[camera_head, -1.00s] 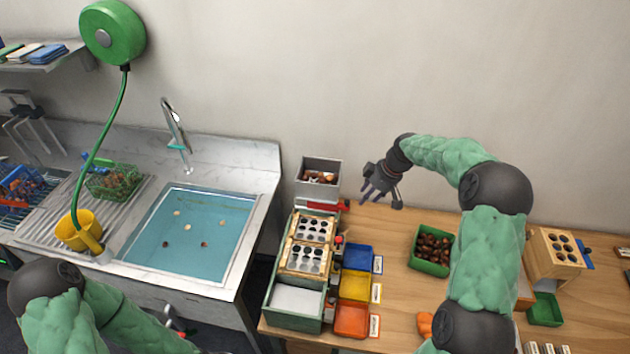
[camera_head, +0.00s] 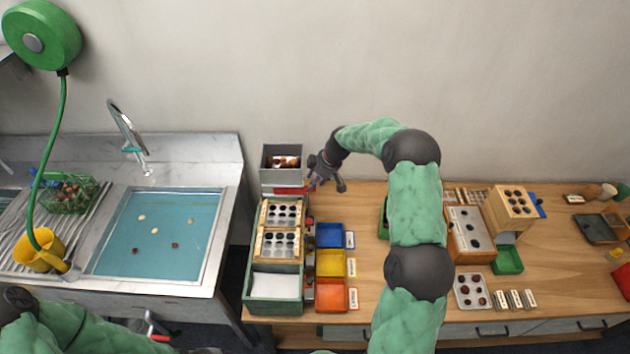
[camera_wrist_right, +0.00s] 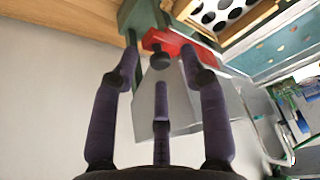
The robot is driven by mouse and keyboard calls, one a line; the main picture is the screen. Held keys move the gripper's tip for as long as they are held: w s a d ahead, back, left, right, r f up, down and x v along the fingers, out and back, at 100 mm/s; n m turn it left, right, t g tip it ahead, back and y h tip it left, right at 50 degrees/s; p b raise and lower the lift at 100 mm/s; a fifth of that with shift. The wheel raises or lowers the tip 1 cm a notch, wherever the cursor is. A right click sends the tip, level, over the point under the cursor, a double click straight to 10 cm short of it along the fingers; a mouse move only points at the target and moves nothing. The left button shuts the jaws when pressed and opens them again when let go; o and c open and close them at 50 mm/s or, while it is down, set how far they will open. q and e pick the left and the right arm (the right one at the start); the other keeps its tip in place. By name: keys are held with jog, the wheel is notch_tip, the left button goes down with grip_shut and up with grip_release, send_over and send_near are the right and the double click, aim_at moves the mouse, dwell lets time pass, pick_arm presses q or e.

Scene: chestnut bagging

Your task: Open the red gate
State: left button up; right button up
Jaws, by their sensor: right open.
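The red gate (camera_head: 292,190) is a flat red bar at the foot of the grey hopper (camera_head: 283,155), which holds chestnuts. In the right wrist view the gate (camera_wrist_right: 190,42) has a dark round knob (camera_wrist_right: 159,57) at its near end. My right gripper (camera_head: 324,185) is open and empty, just right of the gate's end in the head view. In the wrist view its fingers (camera_wrist_right: 160,72) spread around the line to the knob; I cannot tell whether any finger touches it. My left forearm shows at the lower left, but its gripper is out of view.
Below the gate stands a green frame (camera_head: 248,290) with perforated wooden trays. Blue (camera_head: 330,235), yellow (camera_head: 330,263) and orange (camera_head: 331,296) bins stand beside it. A sink (camera_head: 160,235) lies left. My right arm partly hides a green chestnut box. The wall is behind.

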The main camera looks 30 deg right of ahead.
jog(key=shift+f, duration=0.25)
grip_shut()
jog(key=d, duration=0.1)
jog(key=s+d+b, duration=0.2)
jog(key=d, duration=0.1)
jog(key=shift+s, duration=0.25)
grip_release()
